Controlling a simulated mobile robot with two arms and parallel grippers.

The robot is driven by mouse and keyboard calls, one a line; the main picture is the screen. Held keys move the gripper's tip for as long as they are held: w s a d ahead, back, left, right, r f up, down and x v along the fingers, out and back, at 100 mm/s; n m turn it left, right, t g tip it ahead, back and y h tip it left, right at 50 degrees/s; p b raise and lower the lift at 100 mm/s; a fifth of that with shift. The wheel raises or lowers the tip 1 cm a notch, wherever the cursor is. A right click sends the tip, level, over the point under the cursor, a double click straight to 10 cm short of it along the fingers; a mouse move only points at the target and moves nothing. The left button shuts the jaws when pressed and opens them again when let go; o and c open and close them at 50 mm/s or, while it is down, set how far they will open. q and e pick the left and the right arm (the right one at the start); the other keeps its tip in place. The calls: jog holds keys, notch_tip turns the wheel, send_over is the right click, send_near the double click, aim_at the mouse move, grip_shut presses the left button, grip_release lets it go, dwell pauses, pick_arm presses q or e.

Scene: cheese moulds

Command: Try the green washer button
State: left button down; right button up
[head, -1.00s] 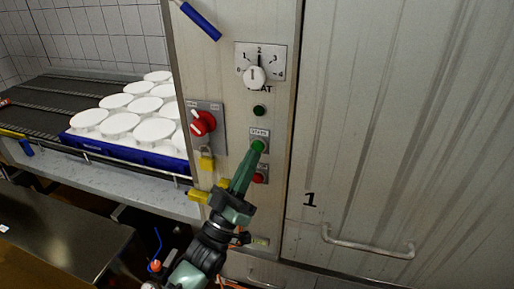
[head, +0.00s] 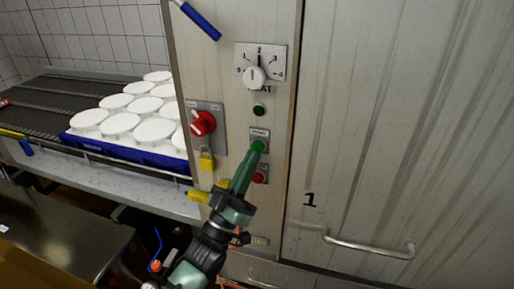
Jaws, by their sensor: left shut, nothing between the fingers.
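The green washer button (head: 258,146) sits on the metal control panel (head: 230,75) under a small label plate. My left gripper (head: 255,152) is shut and empty, its green fingertips at the button and covering part of it. I cannot tell whether the button is pressed in. A dark green round lamp (head: 259,110) sits above the label and looks unlit. A red button (head: 259,178) is just below, partly beside the gripper. My right gripper is not in view.
A white dial (head: 254,76) is higher on the panel. A red rotary switch (head: 203,124) with a yellow padlock (head: 207,161) is at left. A blue tray (head: 128,151) of white moulds stands on the conveyor. A door handle (head: 368,246) is at right.

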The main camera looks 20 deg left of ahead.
pick_arm(q)
jog(key=shift+w, duration=0.2)
dwell(0.4)
jog(key=shift+w, duration=0.25)
jog(key=shift+w+b, duration=0.4)
jog(key=shift+w, duration=0.05)
dwell(0.7)
dwell(0.3)
jog(key=shift+s+p, duration=0.35)
jog(key=shift+s, duration=0.55)
jog(key=s+p, duration=0.1)
jog(key=s, duration=0.4)
jog(key=shift+a, duration=0.1)
